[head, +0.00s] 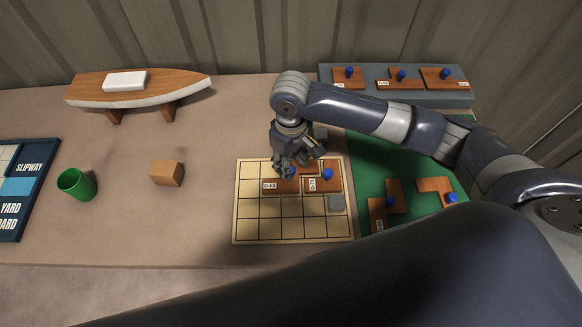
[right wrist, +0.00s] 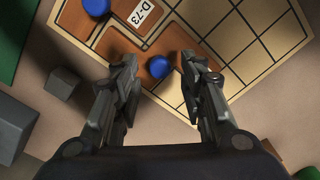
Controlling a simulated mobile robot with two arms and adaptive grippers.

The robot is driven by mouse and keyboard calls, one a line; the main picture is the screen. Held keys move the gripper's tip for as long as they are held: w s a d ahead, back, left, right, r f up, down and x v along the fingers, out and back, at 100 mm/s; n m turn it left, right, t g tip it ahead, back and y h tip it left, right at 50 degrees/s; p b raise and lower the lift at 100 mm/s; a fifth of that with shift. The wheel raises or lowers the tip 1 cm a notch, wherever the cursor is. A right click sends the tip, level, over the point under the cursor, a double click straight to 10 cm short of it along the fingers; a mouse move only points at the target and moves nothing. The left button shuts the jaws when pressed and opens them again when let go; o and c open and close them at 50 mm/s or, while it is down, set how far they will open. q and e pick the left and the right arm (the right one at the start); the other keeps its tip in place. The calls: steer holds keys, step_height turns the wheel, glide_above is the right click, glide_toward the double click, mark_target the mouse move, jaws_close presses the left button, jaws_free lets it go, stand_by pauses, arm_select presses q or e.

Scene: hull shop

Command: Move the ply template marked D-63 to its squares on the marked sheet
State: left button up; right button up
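The marked sheet (head: 250,228) is a pale gridded board in the middle of the bench. A brown ply template (head: 283,187) with a blue knob lies on its upper left part; its small label seems to read D-63. The template marked D-73 (head: 334,183) lies on the sheet to its right and also shows in the right wrist view (right wrist: 120,30). My right gripper (head: 287,168) is over the left template. In the right wrist view its open fingers (right wrist: 160,64) stand either side of a blue knob (right wrist: 158,67), with gaps. My left gripper is out of view.
Templates lie on the green mat (head: 410,222) and the grey shelf (head: 425,98). A wooden block (head: 167,173), green cup (head: 77,185) and boat model (head: 140,90) stand left.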

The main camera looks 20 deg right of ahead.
step_height(320, 180, up, 9)
steer(key=shift+f+b, duration=0.2)
steer(key=shift+b, duration=0.2)
stand_by(0.5)
